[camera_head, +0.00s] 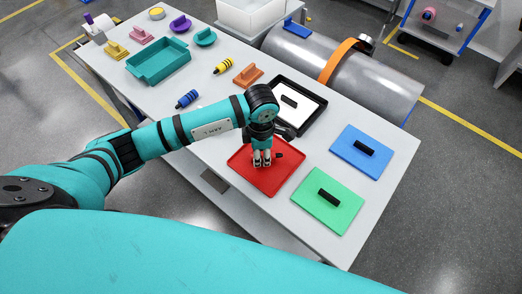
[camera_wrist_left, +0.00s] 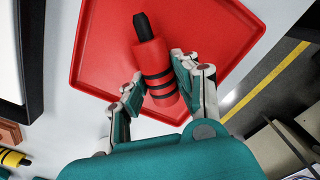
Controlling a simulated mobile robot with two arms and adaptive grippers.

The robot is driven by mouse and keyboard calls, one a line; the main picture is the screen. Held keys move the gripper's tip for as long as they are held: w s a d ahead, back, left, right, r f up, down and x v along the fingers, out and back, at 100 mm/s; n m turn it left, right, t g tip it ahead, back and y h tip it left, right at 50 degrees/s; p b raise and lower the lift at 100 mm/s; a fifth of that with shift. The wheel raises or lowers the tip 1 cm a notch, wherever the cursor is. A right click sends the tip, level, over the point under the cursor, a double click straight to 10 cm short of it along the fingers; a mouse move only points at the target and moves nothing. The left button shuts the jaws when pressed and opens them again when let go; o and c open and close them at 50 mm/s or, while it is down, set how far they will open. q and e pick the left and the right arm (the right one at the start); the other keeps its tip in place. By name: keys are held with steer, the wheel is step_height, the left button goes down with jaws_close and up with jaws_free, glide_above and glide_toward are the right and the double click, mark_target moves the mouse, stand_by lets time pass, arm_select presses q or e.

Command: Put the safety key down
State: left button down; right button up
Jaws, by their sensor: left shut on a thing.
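A red cylinder with black bands and a black tip (camera_wrist_left: 158,62), which I take to be the safety key, is between the fingers of my left gripper (camera_wrist_left: 152,90). The gripper is shut on it. In the head view my left gripper (camera_head: 262,162) points down over the red tray (camera_head: 268,185) and hides most of the key. The tray also shows in the wrist view (camera_wrist_left: 98,50), with the key over its surface. I cannot tell whether the key touches the tray. My right gripper is not in view.
A green plate (camera_head: 318,211) and a blue plate (camera_head: 362,142), each with a black handle, lie right of the tray. A black-framed white panel (camera_head: 309,107) is behind. Blue (camera_head: 187,99) and yellow (camera_head: 223,66) banded cylinders and a teal tray (camera_head: 158,66) stand farther left.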

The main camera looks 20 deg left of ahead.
arm_select(q)
steer(key=shift+f+b, duration=0.35)
steer(key=shift+f, duration=0.05)
steer(key=c, duration=1)
jaws_free()
steer(key=shift+r, duration=0.1)
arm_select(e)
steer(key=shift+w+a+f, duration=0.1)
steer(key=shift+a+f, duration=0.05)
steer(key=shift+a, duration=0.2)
arm_select(q)
steer(key=shift+r, duration=0.15)
step_height(320, 180, up, 12)
steer(key=b, duration=0.3)
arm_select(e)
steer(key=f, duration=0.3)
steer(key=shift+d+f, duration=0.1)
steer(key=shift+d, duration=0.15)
